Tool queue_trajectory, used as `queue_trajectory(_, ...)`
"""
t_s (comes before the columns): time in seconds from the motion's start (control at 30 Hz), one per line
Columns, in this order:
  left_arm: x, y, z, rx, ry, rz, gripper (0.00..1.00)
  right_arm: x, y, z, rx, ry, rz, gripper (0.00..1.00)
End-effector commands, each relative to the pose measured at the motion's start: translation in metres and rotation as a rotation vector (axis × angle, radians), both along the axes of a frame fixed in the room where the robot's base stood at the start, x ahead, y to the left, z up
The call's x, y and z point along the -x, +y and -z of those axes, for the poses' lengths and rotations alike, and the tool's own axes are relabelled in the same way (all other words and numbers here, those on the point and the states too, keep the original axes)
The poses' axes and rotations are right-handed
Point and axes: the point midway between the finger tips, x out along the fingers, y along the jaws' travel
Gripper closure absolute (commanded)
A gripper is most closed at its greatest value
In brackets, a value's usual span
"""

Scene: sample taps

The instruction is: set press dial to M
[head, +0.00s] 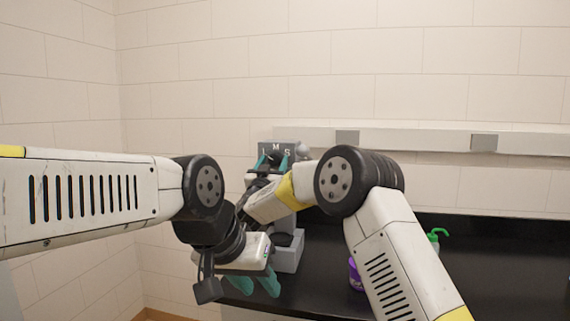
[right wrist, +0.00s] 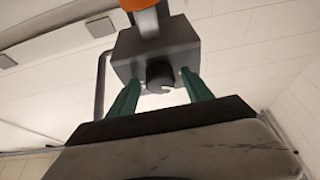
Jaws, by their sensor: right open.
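The press (head: 287,257) is a grey machine at the left end of the black counter. Its head carries a panel with the letters L, M and S (head: 276,148). In the right wrist view the dial (right wrist: 160,74) is a dark round knob on the grey press head (right wrist: 190,45), with a small pale mark on its face. My right gripper (head: 272,160) is open in front of the panel; its teal fingers stand either side of the dial, with gaps visible. The dial's setting against the letters is hidden in the head view. My left gripper (head: 255,283) hangs low in front of the counter, fingers apart and empty.
A purple object (head: 355,273) stands on the black counter (head: 500,265), partly behind my right arm. A bottle with a green nozzle (head: 436,237) stands farther right. A pale rail (head: 420,138) runs along the tiled wall. The counter's right part is clear.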

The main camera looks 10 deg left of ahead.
Motion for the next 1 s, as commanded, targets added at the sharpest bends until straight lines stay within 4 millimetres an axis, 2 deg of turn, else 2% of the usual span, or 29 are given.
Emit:
queue_trajectory(0.17,0.0,0.0,0.0,0.0,0.0,0.0,0.64,-0.0001,0.0002,0.0002,0.0,0.0,-0.001,0.41)
queue_trajectory(0.2,0.0,0.0,0.0,0.0,0.0,0.0,0.64,-0.0001,0.0002,0.0002,0.0,0.0,-0.001,0.45)
queue_trajectory(0.4,0.0,0.0,0.0,0.0,0.0,0.0,0.64,0.0001,0.0002,0.0003,0.0,0.0,-0.001,0.84)
queue_trajectory(0.5,0.0,0.0,0.0,0.0,0.0,0.0,0.64,0.0001,0.0002,0.0004,0.001,0.0,-0.001,1.0)
queue_trajectory(0.77,0.0,0.0,0.0,0.0,0.0,0.0,0.64,0.0002,0.0007,0.0005,-0.026,0.0,-0.001,1.0)
queue_trajectory(1.0,0.0,0.0,0.0,0.0,0.0,0.0,0.64,0.0006,0.0025,0.0008,-0.146,-0.004,-0.002,1.0)
